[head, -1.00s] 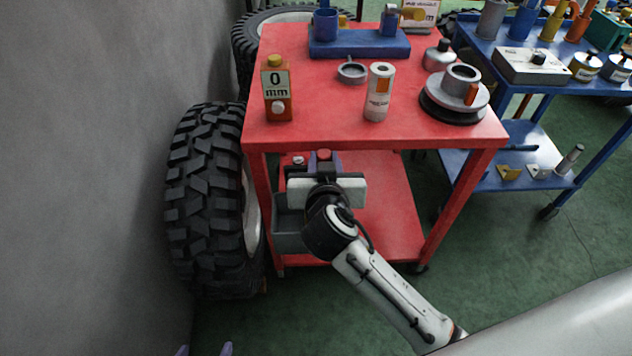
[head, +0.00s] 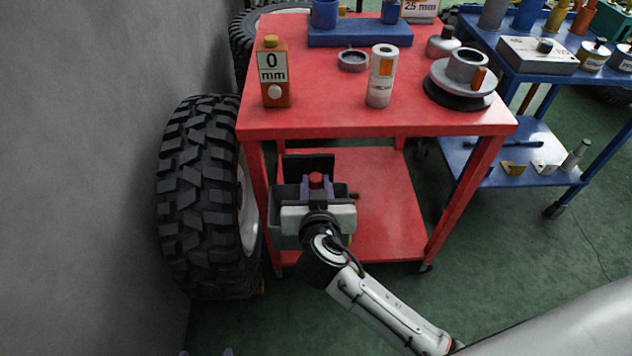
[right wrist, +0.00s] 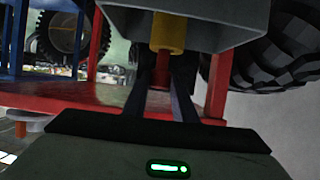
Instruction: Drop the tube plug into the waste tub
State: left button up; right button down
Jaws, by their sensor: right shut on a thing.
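The tube plug (head: 316,179) shows as a red piece between the purple fingers of my right gripper (head: 316,187), which is shut on it. In the right wrist view the red piece (right wrist: 162,70) is between the fingertips, in line with a yellow cylinder (right wrist: 168,31); I cannot tell whether they are one part. The grey waste tub (head: 284,240) stands on the lower shelf, partly hidden by my right gripper. The gripper appears over the tub's opening; its height above the rim is unclear. The tips of my left gripper (head: 207,353) show apart at the bottom edge.
The red cart's top (head: 330,118) overhangs the lower shelf (head: 385,205) behind the gripper. A dark panel (head: 310,163) stands behind the tub. A large tyre (head: 200,200) is close on the left. The shelf right of the tub is mostly clear.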

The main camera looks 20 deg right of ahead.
pick_arm(q)
jog(key=shift+r, duration=0.1)
pick_arm(e)
jog(key=c, duration=1.4)
grip_release()
jog(key=shift+o, duration=0.2)
jog(key=shift+r, duration=0.1)
pick_arm(q)
jog(key=shift+s+a+r+p, duration=0.1)
jog(key=shift+a+r+p, duration=0.15)
jog(key=shift+r+p, duration=0.9)
jog(key=shift+s+a+r+p, duration=0.15)
jog(key=shift+a+r+p, duration=0.25)
jog(key=shift+p, duration=1.3)
jog(key=shift+s+a+r+p, duration=0.1)
jog(key=shift+a+r+p, duration=0.05)
jog(key=shift+r+p, duration=1.05)
pick_arm(e)
notch_tip(320, 180, up, 10)
pick_arm(q)
jog(key=shift+s+f, duration=0.1)
jog(key=shift+f, duration=0.15)
pick_arm(e)
jog(key=shift+s, duration=0.1)
